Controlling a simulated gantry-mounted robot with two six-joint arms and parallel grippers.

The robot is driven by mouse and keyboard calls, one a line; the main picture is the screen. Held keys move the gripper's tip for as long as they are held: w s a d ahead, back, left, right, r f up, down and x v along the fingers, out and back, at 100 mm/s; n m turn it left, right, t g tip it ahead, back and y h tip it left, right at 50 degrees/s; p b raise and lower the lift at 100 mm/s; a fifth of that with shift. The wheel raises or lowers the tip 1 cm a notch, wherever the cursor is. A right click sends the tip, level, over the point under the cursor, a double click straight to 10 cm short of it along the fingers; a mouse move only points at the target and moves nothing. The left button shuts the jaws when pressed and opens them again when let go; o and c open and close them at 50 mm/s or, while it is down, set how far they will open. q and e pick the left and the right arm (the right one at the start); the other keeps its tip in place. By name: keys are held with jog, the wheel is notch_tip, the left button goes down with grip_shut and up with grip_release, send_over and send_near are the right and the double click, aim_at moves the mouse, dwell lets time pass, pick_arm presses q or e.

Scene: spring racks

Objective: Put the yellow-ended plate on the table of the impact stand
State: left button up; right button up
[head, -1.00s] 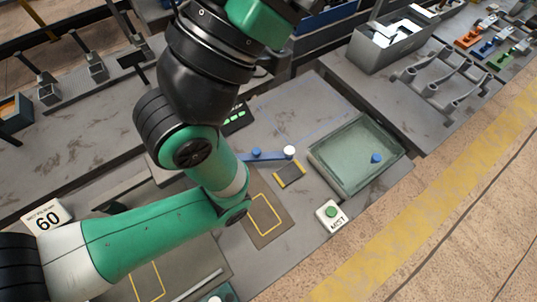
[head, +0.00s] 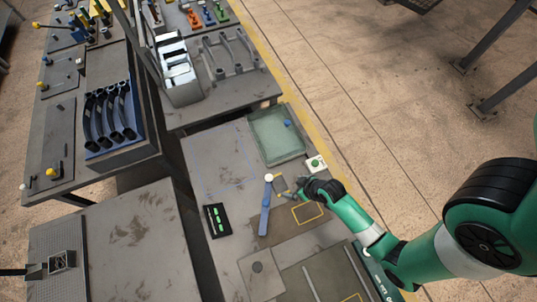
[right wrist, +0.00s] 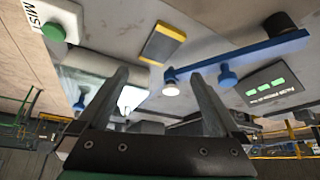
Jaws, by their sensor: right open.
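The yellow-ended plate (right wrist: 163,43) is a dark flat block with yellow ends. It lies on the grey bench beyond my open fingers in the right wrist view. In the head view the plate (head: 281,184) lies between the blue bar and my right gripper. My right gripper (right wrist: 160,82) is open and empty, with its fingers apart from the plate. In the head view the right gripper (head: 299,184) is beside the plate. A blue bar with a white knob (head: 266,203) lies beside the plate. I cannot tell which part is the impact stand's table. My left gripper is out of view.
A glassy tray (head: 253,145) and a white MIST box with a green button (head: 316,163) stand near the plate. A black display (head: 217,220) lies left of the blue bar. A yellow-outlined pad (head: 306,213) is beside my right arm. Racks crowd the upper left.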

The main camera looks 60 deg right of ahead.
jog(key=b, duration=0.5)
send_near(279, 184)
jog(key=shift+x, duration=1)
jog(key=shift+w+f, duration=0.2)
jog(key=b+x, duration=0.1)
jog(key=x, duration=0.3)
jog(key=shift+s+f, duration=0.1)
jog(key=shift+f, duration=0.25)
jog(key=shift+d+f, duration=0.15)
jog(key=shift+f, duration=0.15)
jog(key=shift+w+r, duration=0.1)
jog(key=shift+w, duration=0.15)
grip_shut()
